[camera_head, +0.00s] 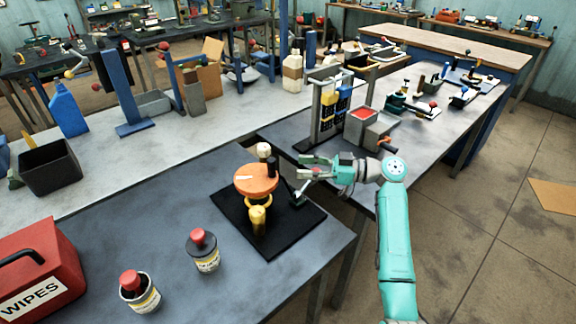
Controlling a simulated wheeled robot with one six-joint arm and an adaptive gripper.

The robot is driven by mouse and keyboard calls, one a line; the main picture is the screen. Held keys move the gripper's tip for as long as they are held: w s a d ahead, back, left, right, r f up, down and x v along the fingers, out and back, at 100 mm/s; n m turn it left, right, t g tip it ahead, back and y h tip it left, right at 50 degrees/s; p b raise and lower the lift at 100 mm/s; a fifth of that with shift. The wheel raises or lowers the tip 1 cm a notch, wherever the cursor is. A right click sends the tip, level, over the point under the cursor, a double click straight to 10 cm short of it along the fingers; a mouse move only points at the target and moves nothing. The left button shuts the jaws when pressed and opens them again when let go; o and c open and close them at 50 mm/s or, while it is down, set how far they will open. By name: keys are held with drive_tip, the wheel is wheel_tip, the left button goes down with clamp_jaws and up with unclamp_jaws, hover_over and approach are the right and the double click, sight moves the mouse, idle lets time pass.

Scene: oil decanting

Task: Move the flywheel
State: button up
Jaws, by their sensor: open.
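An orange disc (256,183), which looks like the flywheel, sits level on a small stand over a black mat (285,232). A pale mark shows on its top, and a post with a cream top (264,150) rises at its far edge. A gold-coloured cylinder (258,219) stands below and in front of it. My gripper (303,175) is open and just right of the disc, with its fingers pointing left towards it. The fingers look apart from the disc, though the exact gap is hard to tell. A dark green part (297,199) is below the fingers.
Two red-capped bottles (206,252) (140,292) and a red WIPES box (38,262) stand at the front left. A rack with yellow and blue parts (330,112) and a grey block (367,128) stand behind my gripper.

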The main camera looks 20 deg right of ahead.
drive_tip(key=shift+v, duration=1.15)
drive_tip(key=n+t+h, duration=0.5)
drive_tip(key=n+t, duration=0.1)
drive_tip(key=n, duration=2.5)
approach(275, 166)
drive_tip(key=shift+h, duration=0.3)
drive_tip(key=x, duration=1.1)
drive_tip(key=shift+a+r, duration=0.15)
